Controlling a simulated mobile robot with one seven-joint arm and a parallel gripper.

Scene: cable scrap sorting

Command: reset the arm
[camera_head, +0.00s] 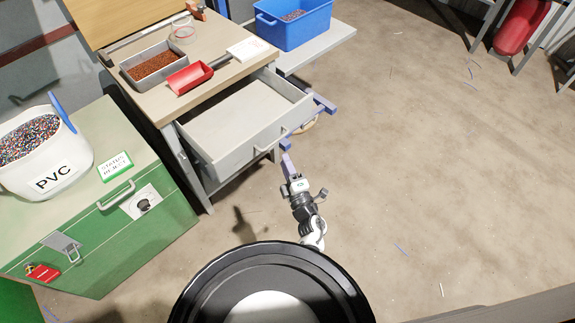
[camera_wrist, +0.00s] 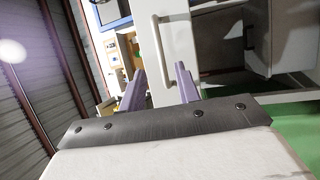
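My gripper (camera_head: 288,160) is in the middle of the head view, just in front of the open drawer (camera_head: 240,155) of the workbench. In the wrist view my gripper (camera_wrist: 158,72) shows two purple fingers set apart with nothing held between them. The pale drawer front (camera_wrist: 180,62) with its handle (camera_wrist: 158,35) appears beyond the fingertips. In the head view the drawer handle (camera_head: 270,147) is close to the gripper. I cannot tell the exact gap. The drawer is pulled out and looks empty.
The bench (camera_head: 140,95) holds a metal tray (camera_head: 128,76) of brown granules, a red scoop (camera_head: 190,78) and a white card. A green cabinet (camera_head: 140,240) with a PVC bucket (camera_head: 35,175) stands left. A blue bin (camera_head: 300,35) sits behind. Floor at right is mostly clear.

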